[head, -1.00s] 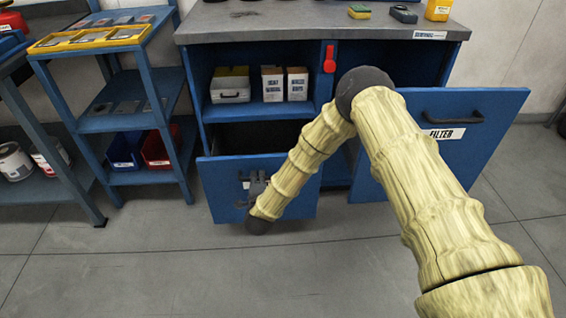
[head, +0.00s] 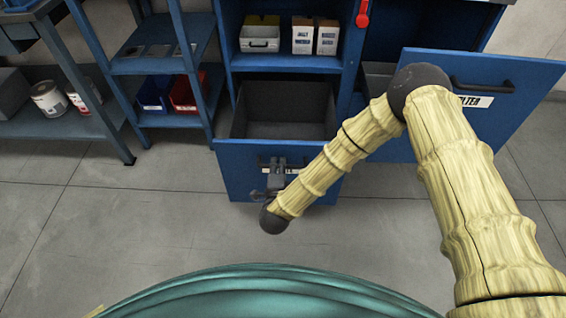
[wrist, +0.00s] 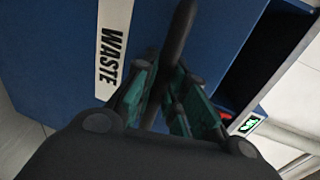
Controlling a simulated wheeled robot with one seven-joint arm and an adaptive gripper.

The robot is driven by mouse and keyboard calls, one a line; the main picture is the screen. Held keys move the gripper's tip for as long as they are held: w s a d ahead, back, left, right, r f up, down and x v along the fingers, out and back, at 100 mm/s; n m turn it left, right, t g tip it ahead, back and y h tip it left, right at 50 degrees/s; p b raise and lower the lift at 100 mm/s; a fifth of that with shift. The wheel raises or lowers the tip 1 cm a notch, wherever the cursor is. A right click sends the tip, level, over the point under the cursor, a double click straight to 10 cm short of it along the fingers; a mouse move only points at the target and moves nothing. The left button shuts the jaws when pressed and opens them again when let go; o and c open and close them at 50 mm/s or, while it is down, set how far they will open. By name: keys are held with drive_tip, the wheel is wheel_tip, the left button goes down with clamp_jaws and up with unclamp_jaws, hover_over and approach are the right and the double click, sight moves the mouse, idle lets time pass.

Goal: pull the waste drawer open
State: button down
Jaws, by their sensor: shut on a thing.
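The blue waste drawer (head: 240,172) stands pulled out of the lower left of the workbench, and its empty-looking grey inside shows from above in the head view. Its front with the white WASTE label (wrist: 111,58) fills the left of the wrist view. My gripper (head: 274,174) is at the drawer's front. In the wrist view my gripper (wrist: 168,82) is shut on the dark bar handle (wrist: 183,28), with the green-sided fingers on either side of it. My forearm hides the right part of the drawer front in the head view.
A blue door labelled FILTER (head: 535,78) stands open at the right, behind my arm. A blue shelf rack (head: 160,67) with blue and red bins (head: 187,92) stands left. A red handle (head: 363,14) is above. The grey floor (head: 110,225) in front is clear.

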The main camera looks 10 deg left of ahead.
drive_tip(key=c, duration=1.5)
unclamp_jaws()
drive_tip(key=shift+o, duration=0.2)
drive_tip(key=v, duration=1.2)
drive_tip(key=shift+f, duration=0.1)
